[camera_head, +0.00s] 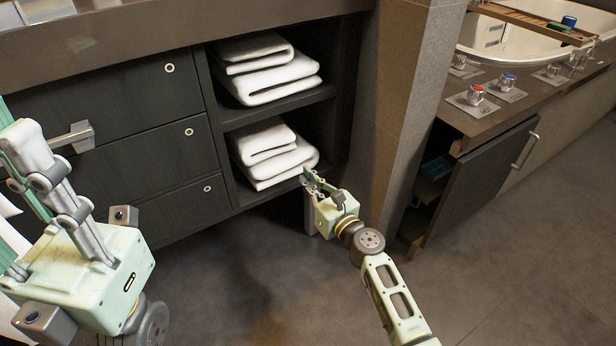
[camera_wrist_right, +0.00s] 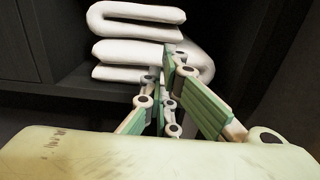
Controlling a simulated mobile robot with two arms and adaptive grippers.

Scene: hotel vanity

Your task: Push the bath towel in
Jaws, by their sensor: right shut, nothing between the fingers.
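White folded bath towels lie in an open two-shelf cubby. One stack (camera_head: 265,70) is on the upper shelf and another (camera_head: 272,155) on the lower shelf. The lower stack's front edge lies near the shelf's front edge. My right gripper (camera_head: 308,176) is shut and empty, its tips at the lower right front of the lower stack. In the right wrist view the shut fingers (camera_wrist_right: 172,62) overlap the bottom towel (camera_wrist_right: 125,70), with a folded towel (camera_wrist_right: 135,22) above; I cannot tell if they touch. My left gripper (camera_head: 40,170) is at the left, partly out of frame, away from the towels.
Dark drawers (camera_head: 150,150) with round knobs stand left of the cubby. A stone pillar (camera_head: 400,90) stands close on its right. Beyond is a cabinet door (camera_head: 485,180) standing ajar under a counter with taps and a basin. The floor in front is clear.

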